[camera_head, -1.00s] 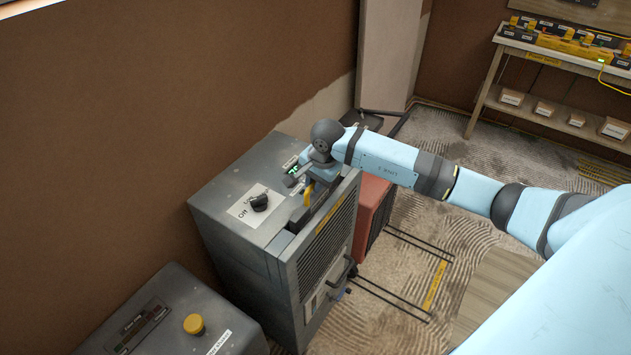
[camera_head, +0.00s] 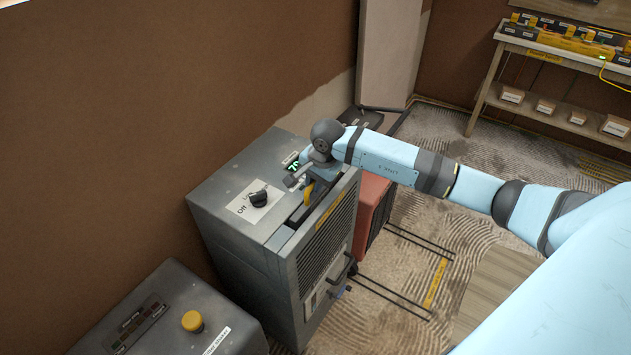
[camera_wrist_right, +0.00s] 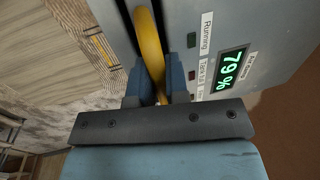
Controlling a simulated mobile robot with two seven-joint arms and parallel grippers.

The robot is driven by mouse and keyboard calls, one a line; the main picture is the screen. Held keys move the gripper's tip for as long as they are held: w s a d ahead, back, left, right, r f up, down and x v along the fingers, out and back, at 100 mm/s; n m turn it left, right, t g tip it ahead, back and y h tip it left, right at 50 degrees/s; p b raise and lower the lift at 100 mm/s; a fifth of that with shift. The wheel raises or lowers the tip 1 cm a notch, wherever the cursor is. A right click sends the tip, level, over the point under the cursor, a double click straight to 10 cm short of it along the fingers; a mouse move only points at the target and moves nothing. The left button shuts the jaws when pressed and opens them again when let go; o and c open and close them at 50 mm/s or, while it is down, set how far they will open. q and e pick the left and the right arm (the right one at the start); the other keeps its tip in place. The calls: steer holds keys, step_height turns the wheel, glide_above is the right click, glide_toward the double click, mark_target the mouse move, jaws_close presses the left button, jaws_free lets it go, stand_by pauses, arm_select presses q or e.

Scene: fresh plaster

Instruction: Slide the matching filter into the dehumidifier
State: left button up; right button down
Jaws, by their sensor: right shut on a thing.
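The dehumidifier (camera_head: 238,215) is a grey box with a dark knob and a green display on top and a grille on its front side; in the right wrist view its top (camera_wrist_right: 212,65) shows the display reading 79 %. My right gripper (camera_head: 308,184) is over the slot along the top front edge. It is shut on a yellow handle (camera_head: 308,194), which also shows between the fingers in the right wrist view (camera_wrist_right: 151,50). The filter below the handle is hidden, so I cannot tell how deep it sits. My left gripper is not in view.
A grey box with a yellow button (camera_head: 193,321) stands at the front left. A red unit (camera_head: 371,212) is behind the dehumidifier. A wooden bench (camera_head: 485,83) with tools and small boxes stands at the back right. The brown wall is close on the left.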

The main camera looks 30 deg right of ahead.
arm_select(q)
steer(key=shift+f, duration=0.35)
arm_select(e)
steer(key=shift+f, duration=0.35)
steer(key=c, duration=1)
jaws_free()
steer(key=shift+c, duration=0.2)
steer(key=shift+r, duration=0.1)
arm_select(q)
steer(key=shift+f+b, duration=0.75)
steer(key=shift+b, duration=0.25)
arm_select(e)
step_height(320, 180, up, 14)
steer(key=s+d, duration=0.1)
steer(key=s, duration=0.1)
steer(key=shift+s+f, duration=0.25)
steer(key=shift+s, duration=0.05)
